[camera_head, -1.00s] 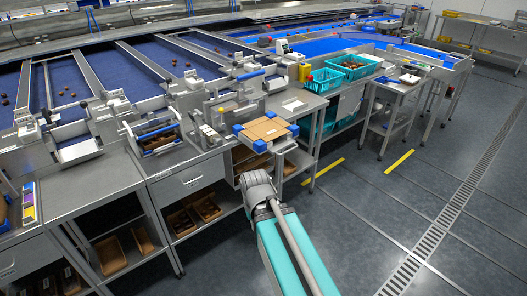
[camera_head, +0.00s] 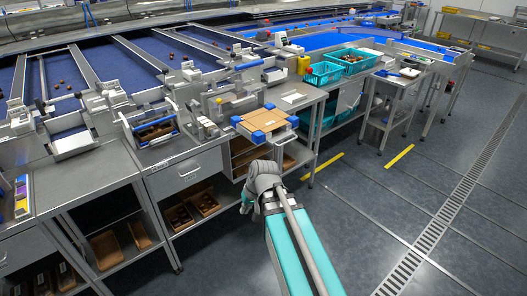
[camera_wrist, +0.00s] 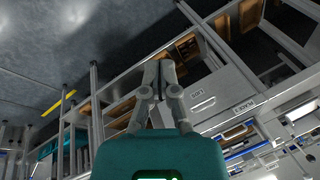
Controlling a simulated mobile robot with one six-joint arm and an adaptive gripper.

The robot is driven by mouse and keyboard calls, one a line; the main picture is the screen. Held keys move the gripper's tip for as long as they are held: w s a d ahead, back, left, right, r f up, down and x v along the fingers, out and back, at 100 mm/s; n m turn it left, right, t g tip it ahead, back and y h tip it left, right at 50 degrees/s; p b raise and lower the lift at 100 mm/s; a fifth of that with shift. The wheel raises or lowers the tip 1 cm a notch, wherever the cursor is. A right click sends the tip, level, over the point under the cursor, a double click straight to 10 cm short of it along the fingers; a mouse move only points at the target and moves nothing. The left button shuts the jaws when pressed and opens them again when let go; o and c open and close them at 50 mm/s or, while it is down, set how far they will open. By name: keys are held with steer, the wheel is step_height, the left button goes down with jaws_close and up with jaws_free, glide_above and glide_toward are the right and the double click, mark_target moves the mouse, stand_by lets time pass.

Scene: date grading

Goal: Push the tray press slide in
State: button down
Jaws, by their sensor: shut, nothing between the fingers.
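The tray press stands on the steel bench in the head view, with an upright frame (camera_head: 232,103) at the back. Its slide (camera_head: 284,137) sticks out past the bench's front edge and carries a flat brown tray (camera_head: 264,120) between blue corner blocks. My gripper (camera_head: 245,208) is below and in front of the slide, clear of it, pointing down and partly hidden by my own wrist. The wrist view shows my gripper (camera_wrist: 158,66) with its fingers together and empty, against the bench's lower shelves. I cannot make out the slide for certain there.
A drawer (camera_head: 188,174) and open shelves with brown trays (camera_head: 204,203) lie under the bench. Teal crates (camera_head: 325,74) stand to the right of the press. A side table (camera_head: 400,78) stands farther right. The floor in front is clear.

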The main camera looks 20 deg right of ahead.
mark_target(259, 143)
steer(key=w+d+f+m+t+y+b, duration=0.1)
steer(key=w+d+m+t+y+b, duration=0.15)
steer(key=w+d+t+b, duration=0.35)
steer(key=w+d+f+m+t+y+b, duration=0.1)
steer(key=w+m+t+y+b, duration=0.15)
steer(key=w, duration=0.45)
steer(key=w+d+r+m+t+h+b, duration=0.1)
steer(key=w+d+m+t+b, duration=0.2)
steer(key=d, duration=0.4)
steer(key=w+d+r+m+t+h+b, duration=0.1)
steer(key=w+d+m+t+b, duration=0.1)
steer(key=d, duration=0.5)
steer(key=m+t+b, duration=0.1)
steer(key=m+b, duration=0.1)
steer(key=shift+w+d+r+m, duration=0.3)
steer(key=shift+w+d+m, duration=0.05)
steer(key=shift+w+m, duration=0.05)
steer(key=shift+w+t, duration=0.1)
steer(key=shift+t, duration=0.15)
steer(key=x, duration=1.4)
steer(key=shift+f, duration=0.15)
